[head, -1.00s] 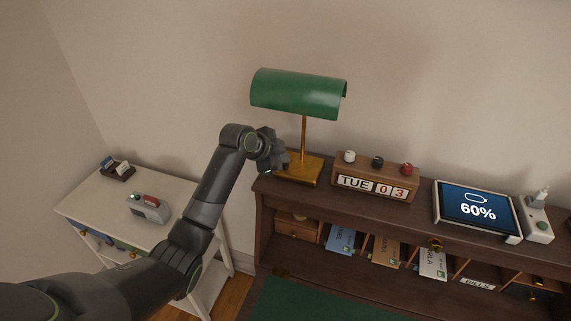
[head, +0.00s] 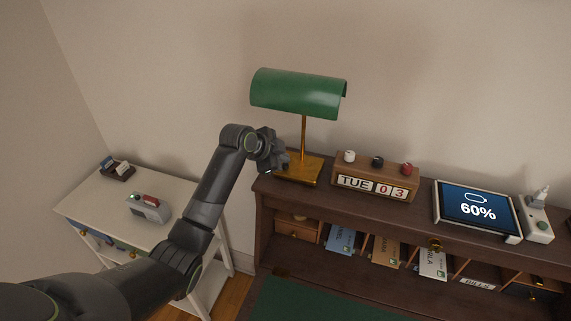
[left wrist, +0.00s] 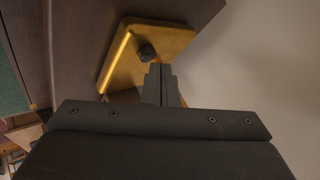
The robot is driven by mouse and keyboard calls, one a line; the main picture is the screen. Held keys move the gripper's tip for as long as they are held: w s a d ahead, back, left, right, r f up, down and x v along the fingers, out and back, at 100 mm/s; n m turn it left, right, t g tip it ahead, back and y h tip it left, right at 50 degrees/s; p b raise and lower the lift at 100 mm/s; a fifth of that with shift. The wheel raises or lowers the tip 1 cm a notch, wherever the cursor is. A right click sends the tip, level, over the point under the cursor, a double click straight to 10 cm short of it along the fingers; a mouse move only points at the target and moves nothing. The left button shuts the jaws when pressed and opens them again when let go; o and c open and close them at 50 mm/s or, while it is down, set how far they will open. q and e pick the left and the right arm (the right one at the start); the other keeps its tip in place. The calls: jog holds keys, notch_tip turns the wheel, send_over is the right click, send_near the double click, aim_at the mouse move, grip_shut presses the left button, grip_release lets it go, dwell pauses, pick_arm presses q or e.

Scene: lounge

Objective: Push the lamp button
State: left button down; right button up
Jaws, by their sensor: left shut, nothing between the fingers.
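The lamp (head: 298,93) has a green shade, a thin brass stem and a square brass base (head: 308,169) on the left end of the desk top. My left gripper (head: 284,162) is at the left side of the base, shut and empty. In the left wrist view its closed fingers (left wrist: 160,84) point at the brass base (left wrist: 122,62). A dark round knob, apparently the button (left wrist: 147,52), shows on the base just beyond the fingertips. I cannot tell whether they touch it. In the head view the gripper hides the button. My right gripper is not in view.
A wooden calendar block (head: 376,182) with three knobs stands right of the lamp. A tablet (head: 477,211) and a power strip (head: 538,222) are further right. A white side table (head: 177,207) is at left. The wall is close behind the lamp.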

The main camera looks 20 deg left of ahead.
pick_arm(q)
jog(key=shift+f, duration=0.45)
jog(key=shift+r, duration=0.1)
jog(key=shift+r+p, duration=0.4)
jog(key=shift+p, duration=0.1)
notch_tip(320, 180, up, 2)
jog(key=shift+r+p, duration=0.15)
jog(key=shift+p, duration=0.4)
jog(key=shift+r, duration=1.85)
